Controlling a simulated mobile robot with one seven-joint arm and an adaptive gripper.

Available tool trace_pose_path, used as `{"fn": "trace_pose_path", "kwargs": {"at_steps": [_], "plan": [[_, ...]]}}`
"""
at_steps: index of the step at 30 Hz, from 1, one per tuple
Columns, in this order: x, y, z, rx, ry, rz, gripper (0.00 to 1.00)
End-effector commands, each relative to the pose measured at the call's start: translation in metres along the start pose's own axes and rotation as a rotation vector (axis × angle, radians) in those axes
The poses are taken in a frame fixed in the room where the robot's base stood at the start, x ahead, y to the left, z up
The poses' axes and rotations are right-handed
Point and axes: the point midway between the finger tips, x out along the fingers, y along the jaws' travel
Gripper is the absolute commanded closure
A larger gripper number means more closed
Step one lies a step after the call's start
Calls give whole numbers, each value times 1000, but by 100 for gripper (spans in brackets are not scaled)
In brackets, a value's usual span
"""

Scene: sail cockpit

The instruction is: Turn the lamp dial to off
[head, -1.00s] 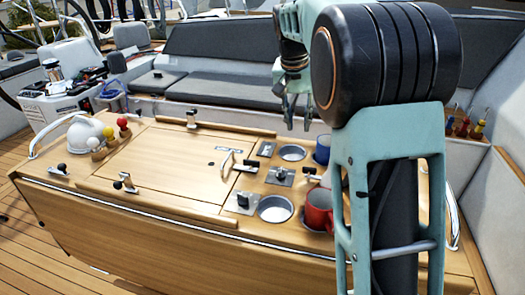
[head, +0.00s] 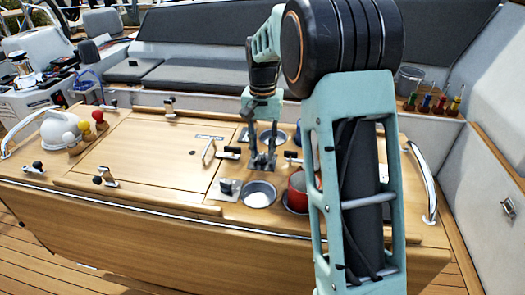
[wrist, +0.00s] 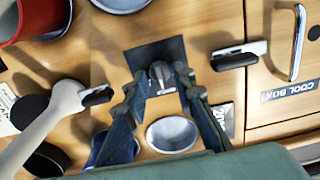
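A dial (wrist: 160,72) with a dark knob on a dark square plate (wrist: 152,52) sits on the wooden table top, between two round recesses. My gripper (wrist: 160,78) is open, pointing down, with one fingertip on each side of the knob; I cannot tell whether they touch it. In the head view my gripper (head: 262,163) covers most of this dial. A second dial (head: 227,187) on a metal plate lies nearer the front, left of the front recess. No lamp marking or dial setting is readable.
A red mug (head: 297,188) stands right of the front recess (head: 259,194). A black-gripped lever (wrist: 235,56) lies beside the dial, near the cool box lid handle (wrist: 299,42). A blue mug (wrist: 118,148) stands by the far recess (wrist: 172,134). The wide lid (head: 150,150) is clear on top.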

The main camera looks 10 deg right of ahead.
Motion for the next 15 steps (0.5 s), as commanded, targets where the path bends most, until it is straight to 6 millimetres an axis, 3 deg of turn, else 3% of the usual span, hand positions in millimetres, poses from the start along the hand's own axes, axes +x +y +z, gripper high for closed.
{"fn": "trace_pose_path", "kwargs": {"at_steps": [10,15], "plan": [[5,0,0,0,0,0,76],[5,0,0,0,0,0,94]]}}
